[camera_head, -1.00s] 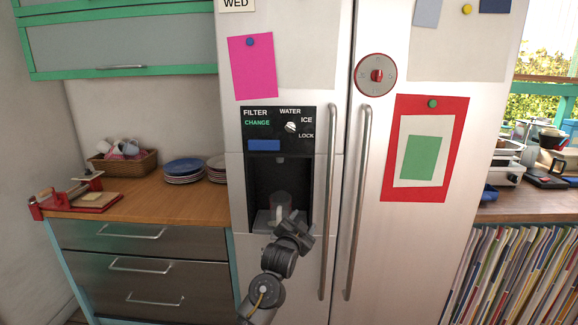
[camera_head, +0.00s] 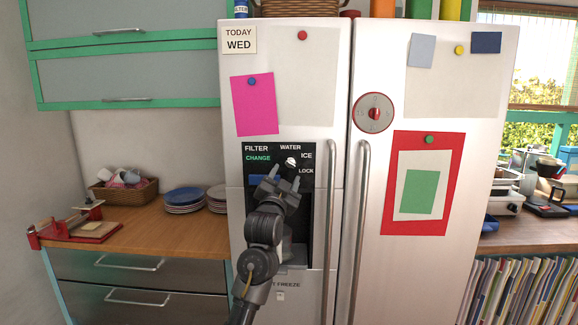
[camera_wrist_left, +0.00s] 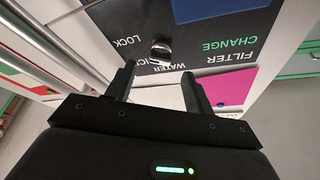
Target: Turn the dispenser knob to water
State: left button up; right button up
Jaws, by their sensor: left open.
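The dispenser knob (camera_head: 291,161) is a small pale knob on the black dispenser panel (camera_head: 307,182) of the fridge door. WATER is printed above it, ICE to its upper right and LOCK to its lower right. Which label it points at is too small to tell. My left gripper (camera_head: 283,178) is open and empty, just below the knob in the head view. In the left wrist view the knob (camera_wrist_left: 161,49) shows beyond and between the two open fingertips (camera_wrist_left: 159,72), apart from them. My right gripper is not in view.
My left arm covers much of the dispenser recess; a greyish thing inside (camera_head: 288,247) is partly hidden. Long door handles (camera_head: 329,215) stand out to the right of the panel. A wooden counter (camera_head: 165,240) with plates and a basket is at left.

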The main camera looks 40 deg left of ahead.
aim_at(290, 166)
pick_arm(q)
jog(key=shift+p+x, duration=0.5)
jog(key=shift+x, duration=1.75)
jog(key=c, duration=1)
